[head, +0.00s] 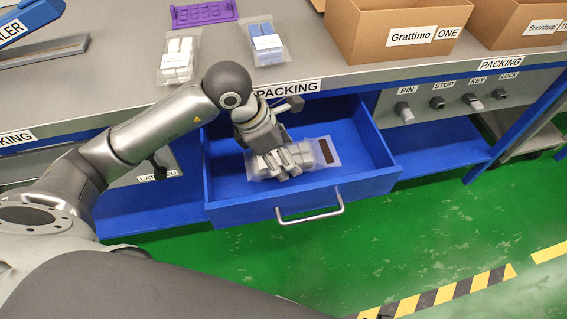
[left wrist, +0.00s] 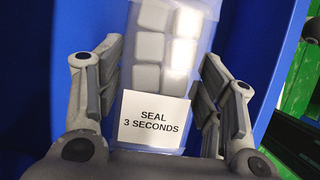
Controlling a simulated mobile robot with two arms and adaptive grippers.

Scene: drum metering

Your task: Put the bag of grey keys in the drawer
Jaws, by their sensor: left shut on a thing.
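The bag of grey keys (head: 327,152) is a clear pouch with light grey blocks and a dark strip at its right end. It is inside the open blue drawer (head: 352,192), at or just above the drawer's floor; I cannot tell if it touches. My left gripper (head: 283,166) reaches down into the drawer and is shut on the bag. In the left wrist view the bag (left wrist: 165,50) lies between the two fingers (left wrist: 160,95), with a white label reading "SEAL 3 SECONDS". The gripper hides part of the bag in the head view. My right gripper is not in view.
A bag of white blocks (head: 178,58) and a bag of bluish blocks (head: 266,44) lie on the grey bench (head: 120,80) above. A purple tray (head: 204,12) and cardboard boxes (head: 372,28) stand behind. The drawer handle (head: 311,216) sticks out in front. Knobs line the right panel.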

